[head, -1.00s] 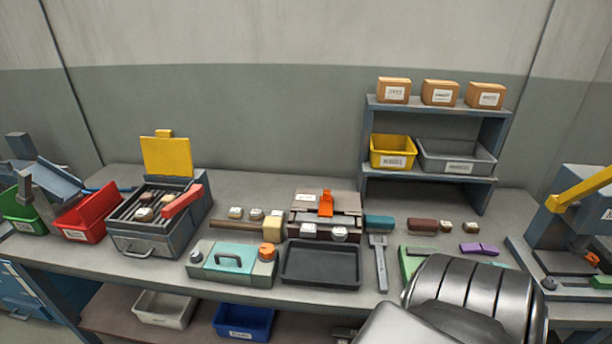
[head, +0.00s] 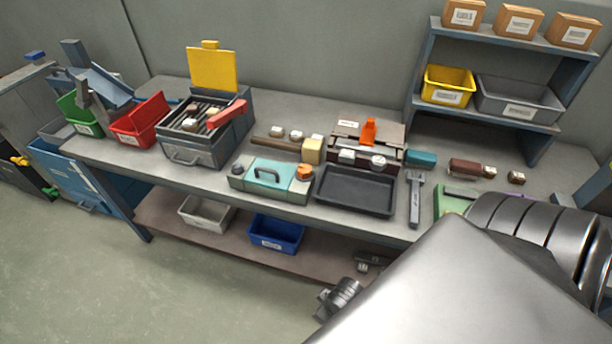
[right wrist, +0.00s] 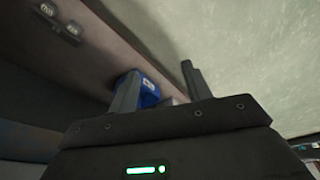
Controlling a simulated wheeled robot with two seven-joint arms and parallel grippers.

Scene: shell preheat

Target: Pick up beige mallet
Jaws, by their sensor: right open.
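The beige mallet lies on the workbench in the head view, with a blocky beige head (head: 313,150) and a brown handle (head: 275,143) pointing left. It lies behind the teal-topped case and left of the stepped brown rack. My right gripper (right wrist: 158,85) is open and empty in the right wrist view, its two fingers apart. It is low, near the blue bin on the lower shelf, and well away from the mallet. My left gripper is not in view.
The teal-topped case (head: 268,177) and black tray (head: 355,191) stand in front of the mallet. An open grey toolbox (head: 195,150) is to its left. Small blocks lie behind the handle. The blue bin (head: 276,234) and white bin (head: 206,214) sit on the lower shelf.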

